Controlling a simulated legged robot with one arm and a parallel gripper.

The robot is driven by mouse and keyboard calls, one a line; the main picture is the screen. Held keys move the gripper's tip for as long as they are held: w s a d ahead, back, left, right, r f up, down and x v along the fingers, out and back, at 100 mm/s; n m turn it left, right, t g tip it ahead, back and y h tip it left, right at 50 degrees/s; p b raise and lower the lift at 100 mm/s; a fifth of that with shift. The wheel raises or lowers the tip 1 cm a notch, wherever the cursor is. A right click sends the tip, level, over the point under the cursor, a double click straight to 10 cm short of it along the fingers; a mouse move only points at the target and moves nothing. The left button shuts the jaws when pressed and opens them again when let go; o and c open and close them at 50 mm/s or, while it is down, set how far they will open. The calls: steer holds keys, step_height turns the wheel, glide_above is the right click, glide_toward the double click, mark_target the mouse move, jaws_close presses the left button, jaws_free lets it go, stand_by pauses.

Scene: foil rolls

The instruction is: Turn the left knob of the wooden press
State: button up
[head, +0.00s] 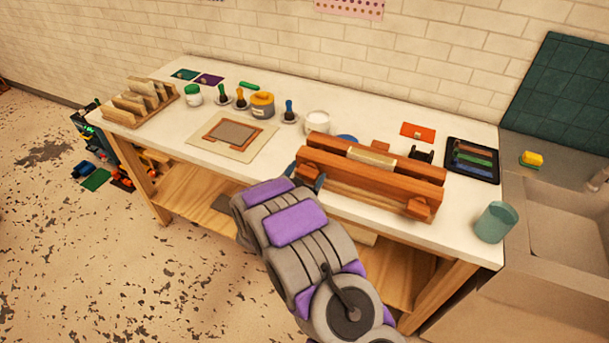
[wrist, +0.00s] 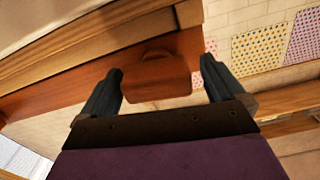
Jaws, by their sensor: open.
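A reddish wooden knob (wrist: 157,82) fills the middle of the wrist view, in front of the press's wooden side. My gripper (wrist: 161,68) is open, with one dark finger on each side of this knob. A gap shows on the right side; the left finger is very close to the knob, and I cannot tell whether it touches. The press's right knob (head: 418,208) is in plain view.
On the white table (head: 200,160) are a framed screen (head: 232,132), a wooden rack (head: 138,103), several ink pots, a black tray (head: 471,160) and a teal cup (head: 496,222). A sink (head: 570,230) stands at the right. The floor at left is mostly clear.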

steer(key=shift+s, duration=0.1)
steer(key=p+v, duration=0.2)
steer(key=v, duration=1.5)
steer(key=shift+a, duration=0.1)
